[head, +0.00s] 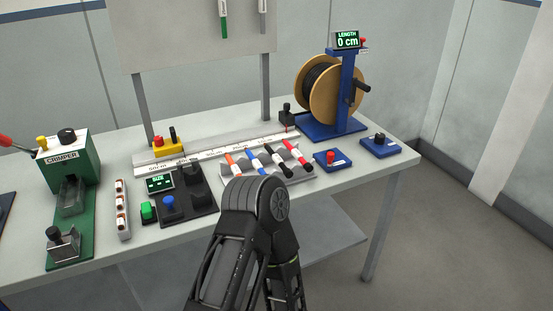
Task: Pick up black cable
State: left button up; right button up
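The black cable (319,77) is wound on a wooden reel (338,96), held by a blue stand (346,75) at the back right of the table. I cannot make out a free cable end for certain. A dark arm link of mine rises from the bottom middle and hides part of the table's front edge. No fingertips of either gripper show in the head view.
A length display (347,41) reads 0 cm.

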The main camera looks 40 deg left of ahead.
aim_at(288, 172)
jog(key=u, duration=1.7)
